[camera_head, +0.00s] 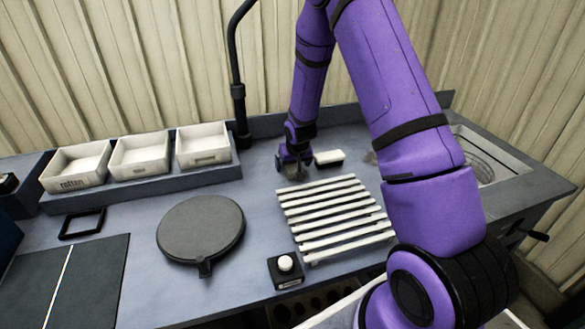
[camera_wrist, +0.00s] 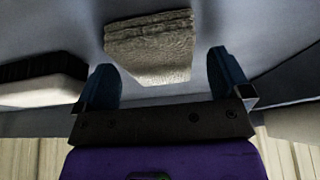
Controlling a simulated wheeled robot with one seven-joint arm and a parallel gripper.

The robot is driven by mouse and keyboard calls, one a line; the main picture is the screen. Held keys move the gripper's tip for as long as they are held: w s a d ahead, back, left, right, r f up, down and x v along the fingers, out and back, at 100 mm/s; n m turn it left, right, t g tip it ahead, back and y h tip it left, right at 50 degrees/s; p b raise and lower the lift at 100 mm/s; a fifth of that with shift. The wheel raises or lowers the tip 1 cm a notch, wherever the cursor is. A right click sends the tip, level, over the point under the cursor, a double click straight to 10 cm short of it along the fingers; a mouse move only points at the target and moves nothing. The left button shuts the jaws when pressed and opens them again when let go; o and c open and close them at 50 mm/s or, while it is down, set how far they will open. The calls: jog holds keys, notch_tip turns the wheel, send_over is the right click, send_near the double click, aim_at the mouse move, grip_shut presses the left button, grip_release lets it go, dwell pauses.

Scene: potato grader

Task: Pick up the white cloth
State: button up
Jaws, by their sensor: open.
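The white cloth (camera_wrist: 150,48) shows in the wrist view as a folded, layered, off-white stack with a ribbed texture, lying flat on the grey-blue worktop. My gripper (camera_wrist: 163,72) is open, its two dark blue fingers apart. The cloth appears ahead of the gap between them, a little toward the left finger, and nothing is held. In the head view my gripper (camera_head: 293,160) is low over the back of the worktop, behind the slatted rack. The cloth is hard to make out there, largely hidden by the gripper.
A white block with a dark underside (camera_head: 329,157) lies close to the right of my gripper. The white-slatted rack (camera_head: 335,216) is in front. A round grey plate (camera_head: 201,228), a button box (camera_head: 286,268) and three white bins (camera_head: 140,155) stand leftward. A sink (camera_head: 485,168) is at right.

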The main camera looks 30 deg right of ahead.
jog(key=shift+f, duration=0.25)
dwell(0.4)
jog(key=c, duration=1)
